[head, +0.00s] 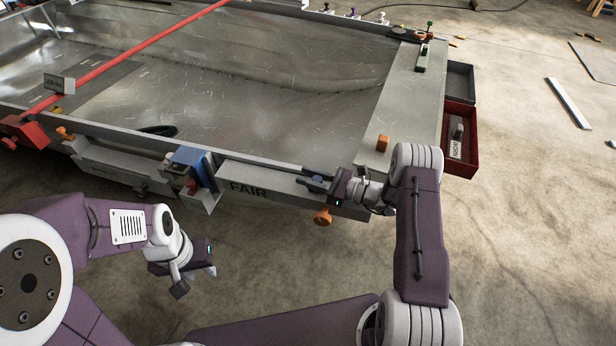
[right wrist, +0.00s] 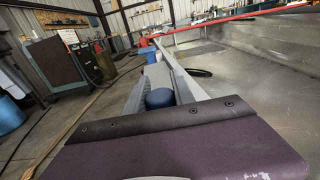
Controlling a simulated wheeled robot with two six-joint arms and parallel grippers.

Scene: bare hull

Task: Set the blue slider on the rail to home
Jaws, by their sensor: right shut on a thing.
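The blue slider (head: 316,181) sits on the grey rail (head: 270,183) along the hull's near edge, to the right of the lettering "FAIR". My right gripper (head: 322,182) is shut on it, reaching in from the right; the fingers hide part of it. In the right wrist view the slider's rounded blue top (right wrist: 160,98) shows just beyond the dark gripper edge. No home mark can be made out. My left gripper (head: 196,281) is open and empty, over the floor in front of the hull, apart from the rail.
A blue box-like fitting (head: 192,160) stands at the rail's left end. An orange knob (head: 322,217) hangs below the rail. An orange block (head: 383,143) is on the right-hand ledge, and a red open bin (head: 461,118) hangs outside. A red bar (head: 150,45) crosses the hull.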

